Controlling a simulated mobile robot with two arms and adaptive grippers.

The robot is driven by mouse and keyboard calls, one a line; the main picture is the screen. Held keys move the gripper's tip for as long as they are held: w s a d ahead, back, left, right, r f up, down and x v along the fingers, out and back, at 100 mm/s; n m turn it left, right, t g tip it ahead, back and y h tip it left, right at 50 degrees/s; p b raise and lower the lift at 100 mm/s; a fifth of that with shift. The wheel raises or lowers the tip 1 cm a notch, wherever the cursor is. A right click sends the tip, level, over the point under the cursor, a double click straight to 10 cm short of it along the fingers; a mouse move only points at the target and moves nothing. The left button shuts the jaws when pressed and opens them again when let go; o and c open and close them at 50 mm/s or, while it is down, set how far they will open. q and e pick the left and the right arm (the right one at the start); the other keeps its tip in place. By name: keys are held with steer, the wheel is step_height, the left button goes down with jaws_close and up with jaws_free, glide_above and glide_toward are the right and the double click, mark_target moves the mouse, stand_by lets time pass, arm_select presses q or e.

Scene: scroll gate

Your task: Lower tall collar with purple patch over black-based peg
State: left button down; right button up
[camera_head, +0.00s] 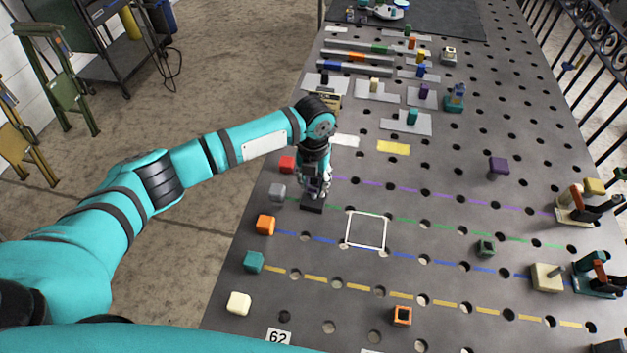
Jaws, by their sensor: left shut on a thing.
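My left gripper (316,180) reaches in from the left and points down at the left part of the perforated table. It is shut on a small collar (313,188) with a purplish face, mostly hidden by the fingers. A black base (312,206) shows directly below the collar. The peg on this base is hidden, so I cannot tell how far the collar is around it. My right gripper is not in view.
A white square outline (366,230) lies right of the black base.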

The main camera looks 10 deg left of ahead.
arm_select(q)
steer(key=shift+f+b, duration=0.3)
steer(key=shift+f, duration=0.3)
steer(key=c, duration=0.8)
jaws_free()
